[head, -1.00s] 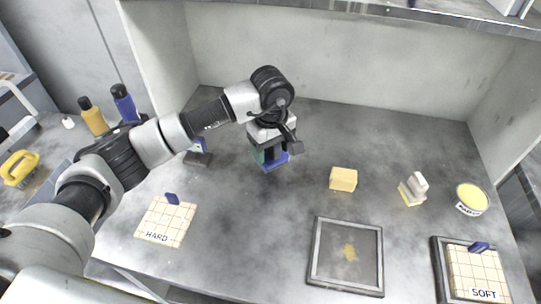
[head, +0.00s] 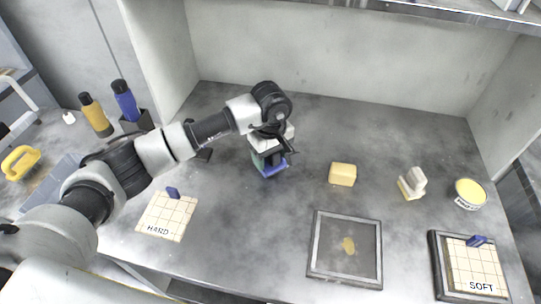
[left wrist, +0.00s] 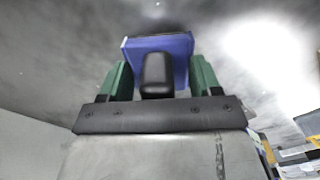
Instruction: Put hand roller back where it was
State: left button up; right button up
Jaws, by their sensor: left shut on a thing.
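My left gripper (head: 266,160) has green fingers and points down above the grey bench, left of the middle. In the left wrist view the fingers (left wrist: 162,80) are shut on the black handle (left wrist: 156,72) of a blue thing (left wrist: 178,45), which I take for the hand roller. In the head view its blue part (head: 273,172) shows just below the fingers. I cannot tell whether it touches the bench. A dark low object (head: 204,155) on the bench behind my left arm is mostly hidden. My right gripper is not in view.
A HARD tiled pad (head: 165,222) lies at front left. A framed plate (head: 315,250) lies in front, and a SOFT pad (head: 465,270) at right. Two bottles (head: 95,115) (head: 125,100) are left.

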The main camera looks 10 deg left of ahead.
pick_arm(q)
jog(key=shift+s+f, duration=0.2)
jog(key=shift+f, duration=0.35)
jog(key=shift+c, duration=0.9)
jog(key=o, duration=1.1)
jog(key=shift+a+f, duration=0.1)
jog(key=shift+f, duration=0.05)
jog(key=shift+o, duration=0.2)
jog(key=shift+r, duration=0.25)
jog(key=shift+w+r+p, duration=0.25)
jog(key=shift+r+p, duration=0.4)
jog(key=shift+r, duration=0.1)
notch_tip(320, 180, up, 10)
jog(key=b, duration=0.2)
jog(key=shift+r+b, duration=0.15)
jog(key=shift+b, duration=0.2)
jog(key=shift+r, duration=0.7)
